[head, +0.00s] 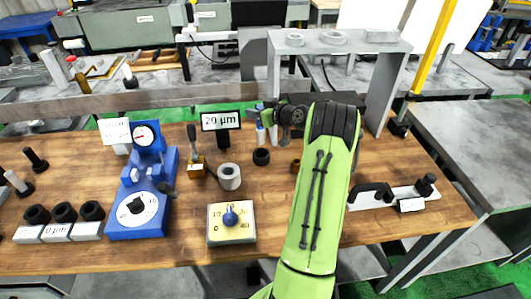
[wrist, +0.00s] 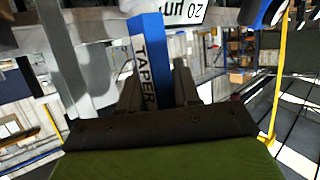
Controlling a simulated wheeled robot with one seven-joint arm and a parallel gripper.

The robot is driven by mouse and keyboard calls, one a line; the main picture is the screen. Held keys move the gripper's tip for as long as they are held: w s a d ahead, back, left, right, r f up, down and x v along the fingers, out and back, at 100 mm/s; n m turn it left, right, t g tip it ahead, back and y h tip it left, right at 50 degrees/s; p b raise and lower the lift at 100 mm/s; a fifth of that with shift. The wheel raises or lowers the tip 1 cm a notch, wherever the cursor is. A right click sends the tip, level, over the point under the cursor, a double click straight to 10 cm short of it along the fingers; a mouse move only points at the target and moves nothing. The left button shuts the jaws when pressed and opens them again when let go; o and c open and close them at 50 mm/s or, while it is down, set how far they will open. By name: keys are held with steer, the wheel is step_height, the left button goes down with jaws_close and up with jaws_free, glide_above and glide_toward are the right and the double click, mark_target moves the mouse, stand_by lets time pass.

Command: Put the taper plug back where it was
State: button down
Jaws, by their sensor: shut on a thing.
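My gripper (head: 264,113) is at the back middle of the wooden bench, reached over by my green arm. It is shut on the taper plug, a blue bar lettered TAPER (wrist: 147,62), seen between the dark fingers (wrist: 158,90) in the wrist view. In the head view the plug's blue and white part (head: 260,132) hangs below the fingers, just right of the 20 µm sign (head: 221,121). The plug's lower end and any contact with the bench are unclear. Part of the bench behind my arm is hidden.
A grey shelf frame (head: 390,85) stands close behind and right. A black ring (head: 261,157), grey ring (head: 229,177) and small brass-coloured piece (head: 296,165) are near. A blue dial gauge stand (head: 140,205) and dial box (head: 231,239) stand left; a white rack (head: 370,200) is right.

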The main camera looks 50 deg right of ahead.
mark_target(257, 133)
step_height(257, 133, down, 9)
steer(key=shift+r+b, duration=0.1)
steer(key=shift+b, duration=0.3)
steer(key=shift+f, duration=0.2)
steer(key=c, duration=0.8)
jaws_free()
